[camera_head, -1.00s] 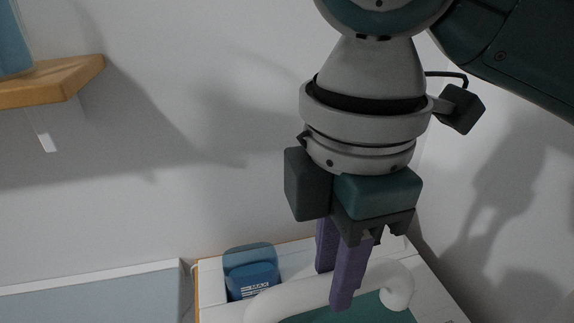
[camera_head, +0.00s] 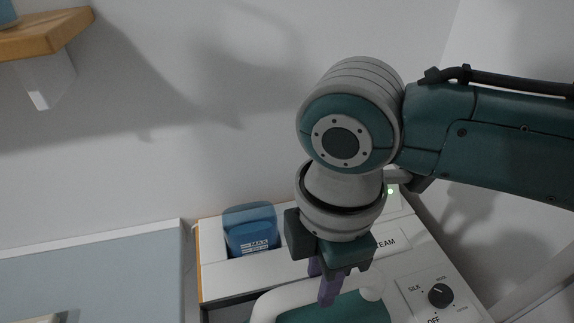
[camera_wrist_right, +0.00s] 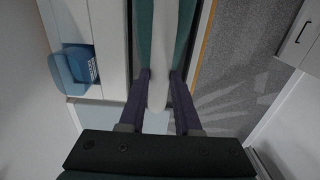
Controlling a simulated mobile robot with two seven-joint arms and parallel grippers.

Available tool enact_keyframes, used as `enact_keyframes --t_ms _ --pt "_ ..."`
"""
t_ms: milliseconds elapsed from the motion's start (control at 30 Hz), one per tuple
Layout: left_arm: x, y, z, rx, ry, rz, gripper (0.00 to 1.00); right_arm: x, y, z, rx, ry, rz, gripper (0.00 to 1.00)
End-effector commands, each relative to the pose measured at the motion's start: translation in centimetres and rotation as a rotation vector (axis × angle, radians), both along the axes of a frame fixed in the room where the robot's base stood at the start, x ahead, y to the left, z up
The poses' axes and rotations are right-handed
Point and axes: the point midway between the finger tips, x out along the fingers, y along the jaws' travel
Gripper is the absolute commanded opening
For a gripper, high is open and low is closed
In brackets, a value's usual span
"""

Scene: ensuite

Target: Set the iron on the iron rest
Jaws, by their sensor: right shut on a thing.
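The iron has a white curved handle (camera_head: 285,297) and a teal body (camera_head: 345,309), low in the head view. My right gripper (camera_head: 322,287), with purple fingers, is shut on the handle from above. In the right wrist view the gripper (camera_wrist_right: 160,85) has one finger on each side of the white handle (camera_wrist_right: 158,60). The iron rest appears to be the white steam station (camera_head: 222,285) around and behind the iron. The iron's sole and any contact with the rest are hidden. My left gripper is not in view.
A blue water tank (camera_head: 252,236) stands at the station's back left. A control dial (camera_head: 441,295) is at its right. A pale blue-grey board (camera_head: 90,275) lies to the left. A wooden shelf (camera_head: 45,32) juts out at upper left, near the wall.

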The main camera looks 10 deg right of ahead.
Motion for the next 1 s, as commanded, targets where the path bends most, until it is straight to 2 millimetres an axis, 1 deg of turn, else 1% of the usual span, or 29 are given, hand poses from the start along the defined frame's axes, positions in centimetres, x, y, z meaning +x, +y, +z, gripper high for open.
enact_keyframes --t_ms 67,200,233,467,667,767,867,1000 --pt "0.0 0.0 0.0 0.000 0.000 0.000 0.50 0.1 0.1 0.1 0.002 -0.003 0.000 0.00" --pt "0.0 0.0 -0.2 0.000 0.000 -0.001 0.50 0.1 0.1 -0.2 0.003 -0.002 -0.001 0.00" --pt "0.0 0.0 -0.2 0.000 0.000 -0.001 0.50 0.0 0.0 -0.3 0.000 0.000 -0.001 0.35" --pt "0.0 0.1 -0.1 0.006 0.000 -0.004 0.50 0.0 0.0 -0.2 0.000 0.001 -0.001 0.61" --pt "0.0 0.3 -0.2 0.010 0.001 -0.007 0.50 0.0 0.0 -0.2 0.000 0.001 -0.001 0.62" --pt "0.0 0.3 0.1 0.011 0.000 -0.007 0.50 0.0 0.0 0.1 0.000 0.000 0.000 0.62" --pt "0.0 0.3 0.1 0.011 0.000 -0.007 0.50 0.1 0.0 1.1 0.003 -0.001 0.000 0.62" --pt "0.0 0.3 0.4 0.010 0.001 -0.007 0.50 0.1 0.0 4.0 0.002 -0.005 0.001 0.62"
